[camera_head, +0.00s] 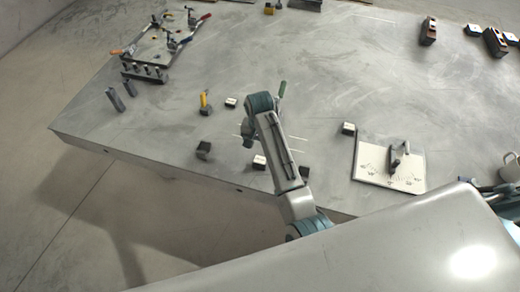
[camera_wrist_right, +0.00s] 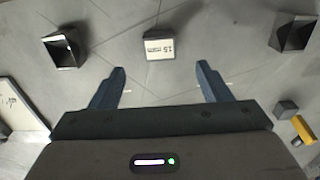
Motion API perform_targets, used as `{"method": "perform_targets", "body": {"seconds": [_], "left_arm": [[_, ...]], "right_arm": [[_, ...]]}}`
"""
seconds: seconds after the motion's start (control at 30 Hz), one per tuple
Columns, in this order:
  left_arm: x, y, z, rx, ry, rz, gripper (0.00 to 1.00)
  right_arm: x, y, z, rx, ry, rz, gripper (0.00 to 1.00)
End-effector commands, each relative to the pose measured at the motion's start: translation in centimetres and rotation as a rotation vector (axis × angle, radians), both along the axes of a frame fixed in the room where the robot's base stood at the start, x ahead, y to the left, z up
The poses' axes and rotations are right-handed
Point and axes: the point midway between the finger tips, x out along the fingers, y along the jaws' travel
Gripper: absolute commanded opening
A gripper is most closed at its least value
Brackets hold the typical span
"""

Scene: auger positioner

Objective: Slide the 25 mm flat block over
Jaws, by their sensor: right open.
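A small block (camera_wrist_right: 159,46) with a pale label, which seems to read 15 mm, lies ahead of the fingers in the right wrist view. It fits the pale-topped block (camera_head: 259,162) just left of my right arm in the head view. Two other pale-topped blocks lie at the upper left of the arm (camera_head: 231,103) and to its right (camera_head: 349,128); their labels are too small to read, so I cannot tell which is 25 mm. My right gripper (camera_wrist_right: 161,70) is open and empty, fingers apart, short of the labelled block. In the head view the arm largely hides it.
Dark notched blocks lie at left (camera_wrist_right: 62,50) and right (camera_wrist_right: 297,35) in the wrist view. A white angle-marked board (camera_head: 372,177) lies right of my arm. A yellow-handled item (camera_head: 205,101) stands left. A clamp fixture (camera_head: 160,50) stands far left. The table's back middle is mostly clear.

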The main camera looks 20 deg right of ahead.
Motion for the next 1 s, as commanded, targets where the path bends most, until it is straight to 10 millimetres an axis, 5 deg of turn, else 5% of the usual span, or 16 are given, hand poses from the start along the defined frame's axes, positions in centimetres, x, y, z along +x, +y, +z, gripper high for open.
{"method": "perform_targets", "body": {"seconds": [0.6,1.0], "left_arm": [[0.1,-0.1,2.6,-0.001,0.0,0.0,1.0],[0.1,-0.1,2.7,-0.001,0.0,0.0,1.0]], "right_arm": [[-0.1,0.0,-9.3,-0.001,0.003,0.001,0.71],[-0.1,0.0,-10.4,0.0,0.001,0.0,0.71]]}}
